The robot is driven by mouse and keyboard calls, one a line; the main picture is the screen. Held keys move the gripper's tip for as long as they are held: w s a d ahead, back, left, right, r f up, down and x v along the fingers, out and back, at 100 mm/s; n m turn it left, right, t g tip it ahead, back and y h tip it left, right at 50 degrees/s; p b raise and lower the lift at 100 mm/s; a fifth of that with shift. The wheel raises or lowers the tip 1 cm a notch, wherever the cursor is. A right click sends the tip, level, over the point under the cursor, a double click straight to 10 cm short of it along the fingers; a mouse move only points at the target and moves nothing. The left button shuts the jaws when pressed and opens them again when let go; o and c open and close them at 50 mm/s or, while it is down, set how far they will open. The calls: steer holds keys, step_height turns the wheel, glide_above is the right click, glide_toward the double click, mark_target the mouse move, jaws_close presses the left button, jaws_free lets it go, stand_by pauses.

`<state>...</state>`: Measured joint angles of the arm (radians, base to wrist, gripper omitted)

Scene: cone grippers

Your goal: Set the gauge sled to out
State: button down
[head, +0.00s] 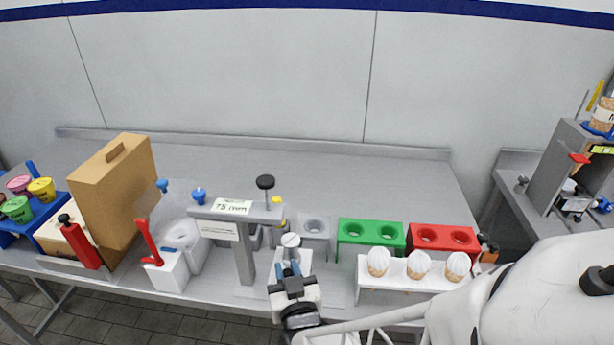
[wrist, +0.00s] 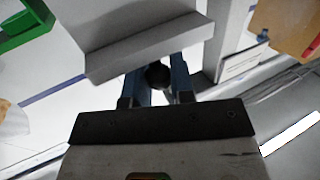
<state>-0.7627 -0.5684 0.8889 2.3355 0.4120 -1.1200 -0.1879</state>
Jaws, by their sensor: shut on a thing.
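The gauge (head: 245,255) is a grey frame with a post, a crossbar labelled "75 mm" and a black-topped plunger, at the middle front of the bench. My gripper (head: 289,268) is at the right of its post, low in front of the bench. In the wrist view, the blue fingers (wrist: 156,82) are shut on a small dark round knob (wrist: 158,74), beside a grey block (wrist: 150,45) of the gauge. I take the knob to be the sled's. The sled itself is mostly hidden by my gripper in the head view, so its position cannot be told.
A white rack with several scoop-topped cones (head: 410,283) stands close right of my gripper. Behind it are green (head: 370,233) and red (head: 443,238) holders with holes. A white dispenser with a red lever (head: 150,243) and a tan case (head: 118,185) stand left. The bench's back is clear.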

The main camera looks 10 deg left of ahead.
steer(key=d, duration=0.8)
steer(key=shift+d, duration=0.15)
stand_by(0.5)
steer(key=c, duration=1)
jaws_free()
steer(key=shift+s, duration=0.15)
steer(key=shift+v, duration=3.65)
steer(key=shift+s+d, duration=0.1)
steer(key=shift+d, duration=0.05)
